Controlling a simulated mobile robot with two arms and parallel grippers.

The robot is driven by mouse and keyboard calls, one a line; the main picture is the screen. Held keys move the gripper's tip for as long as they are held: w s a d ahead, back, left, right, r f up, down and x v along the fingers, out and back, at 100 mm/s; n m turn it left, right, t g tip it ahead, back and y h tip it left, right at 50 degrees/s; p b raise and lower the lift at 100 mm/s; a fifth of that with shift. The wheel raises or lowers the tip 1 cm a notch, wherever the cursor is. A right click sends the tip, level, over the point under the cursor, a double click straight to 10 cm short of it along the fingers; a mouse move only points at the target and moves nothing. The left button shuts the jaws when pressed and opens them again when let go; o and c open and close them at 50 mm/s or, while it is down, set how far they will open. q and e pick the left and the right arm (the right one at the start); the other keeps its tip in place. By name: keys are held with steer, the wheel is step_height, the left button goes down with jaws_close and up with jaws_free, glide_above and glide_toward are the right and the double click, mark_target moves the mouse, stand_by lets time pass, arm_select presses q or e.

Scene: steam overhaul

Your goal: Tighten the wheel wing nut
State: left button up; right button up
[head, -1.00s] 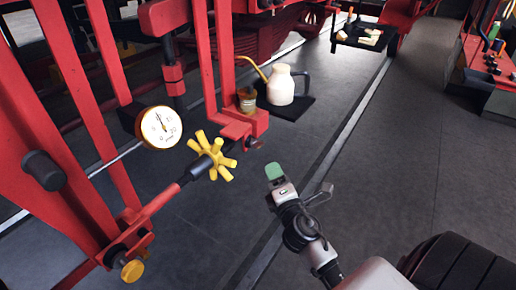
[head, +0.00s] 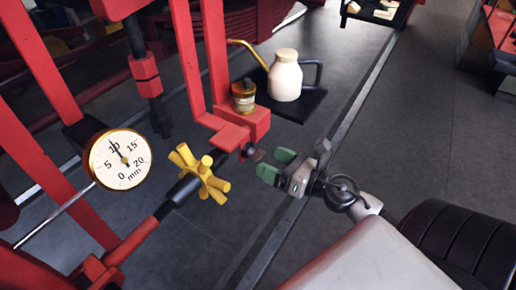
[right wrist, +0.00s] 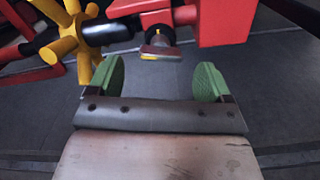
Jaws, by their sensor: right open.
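A small dark knob with a flat tip (head: 255,154), which looks like the wing nut, sticks out from a red block (head: 258,122) in the head view. In the right wrist view the flat tip (right wrist: 160,52) lies just beyond the fingers, between them. A yellow spoked handwheel (head: 200,176) sits on a black-and-red shaft to its left; it also shows in the right wrist view (right wrist: 68,42). My right gripper (head: 277,165) is open and empty, its green pads close to the knob but apart from it. My left gripper is not in view.
A dial gauge (head: 119,160) marked in mm is at the left. A cream oil can (head: 286,76) stands on a dark mat behind the red block, beside a small brown jar (head: 243,96). Red bars rise at the left.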

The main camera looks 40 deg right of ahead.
mark_target(258, 154)
steer(key=p+x, duration=0.1)
steer(key=x, duration=0.2)
steer(key=shift+w+a+r, duration=0.1)
steer(key=shift+w+r, duration=0.05)
steer(key=shift+w, duration=0.15)
steer(key=shift+w+a+p, duration=0.2)
steer(key=shift+w+p, duration=0.1)
steer(key=shift+w, duration=0.2)
steer(key=shift+c, duration=0.4)
steer(key=c, duration=0.8)
steer(key=shift+c, duration=0.2)
